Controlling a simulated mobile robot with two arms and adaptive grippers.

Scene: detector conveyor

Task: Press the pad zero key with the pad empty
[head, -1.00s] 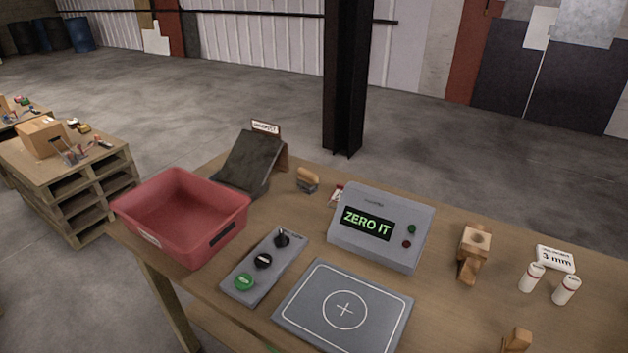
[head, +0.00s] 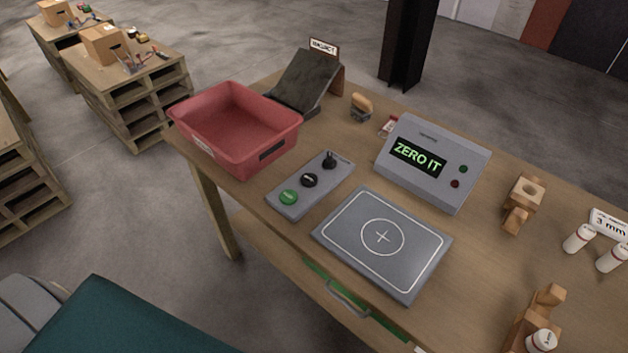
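The grey pad (head: 340,236) with a white circle and cross lies on the wooden table, with nothing on it. To its left is a grey key panel (head: 286,208) with a green key (head: 289,197), a black key (head: 309,180) and a black knob or lever (head: 329,160). The labels on the keys are too small to read. The grey display box (head: 433,163) behind the pad reads "ZERO IT" in green, with a green and a red button at its right. Neither of my grippers is in view.
An empty red bin (head: 240,130) stands at the table's left, before a dark sloped plate (head: 305,82). Wooden holders (head: 523,205) and white cylinders (head: 578,238) stand at the right. A drawer handle (head: 348,300) shows at the front edge.

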